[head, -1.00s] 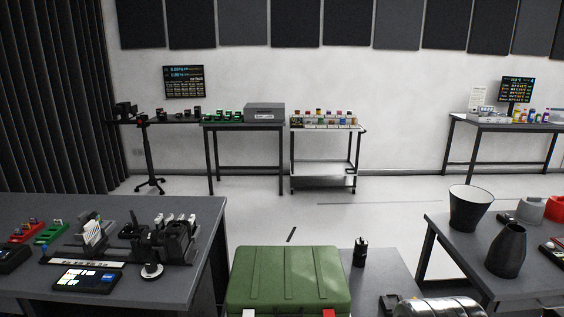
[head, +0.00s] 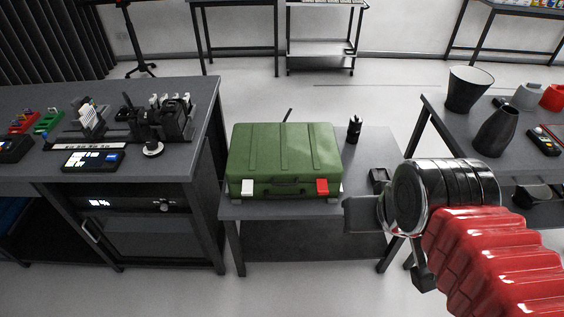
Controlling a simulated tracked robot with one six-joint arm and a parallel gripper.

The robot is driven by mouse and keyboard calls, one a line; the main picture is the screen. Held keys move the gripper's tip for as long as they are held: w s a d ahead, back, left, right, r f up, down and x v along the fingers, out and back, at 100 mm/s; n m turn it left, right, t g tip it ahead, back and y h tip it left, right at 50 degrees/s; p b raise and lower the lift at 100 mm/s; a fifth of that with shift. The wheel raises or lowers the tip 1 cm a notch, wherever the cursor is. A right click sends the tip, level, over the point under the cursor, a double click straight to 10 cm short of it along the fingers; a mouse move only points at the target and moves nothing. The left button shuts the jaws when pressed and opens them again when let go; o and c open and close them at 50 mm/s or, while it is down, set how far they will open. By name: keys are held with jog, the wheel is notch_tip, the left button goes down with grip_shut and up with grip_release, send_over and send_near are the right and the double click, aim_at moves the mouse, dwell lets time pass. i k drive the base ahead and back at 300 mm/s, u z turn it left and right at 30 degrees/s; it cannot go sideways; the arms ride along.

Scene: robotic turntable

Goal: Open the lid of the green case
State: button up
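The green case (head: 284,158) lies flat on a grey table in the middle of the head view, its lid shut. Its front faces me and carries a white latch (head: 247,187) at left, a red latch (head: 322,187) at right and a dark handle (head: 286,188) between them. I cannot tell whether the latches are fastened. My gripper (head: 385,240) is to the right of the case and nearer to me, apart from it. Its dark parts show at the end of my red arm, seen from behind. Its fingertips are not clear, and I see nothing held.
A small black bottle (head: 354,130) stands right of the case, and a dark block (head: 379,178) shows near the table's right edge. A grey bench (head: 190,130) with equipment is at left. Dark vases (head: 498,132) stand on a right table. Floor in front is clear.

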aim_at(290, 154)
jog(key=k, duration=1.3)
jog(key=u, duration=0.3)
jog(key=i, duration=0.75)
jog(key=u, duration=0.65)
jog(key=i, duration=0.65)
jog(key=u, duration=0.2)
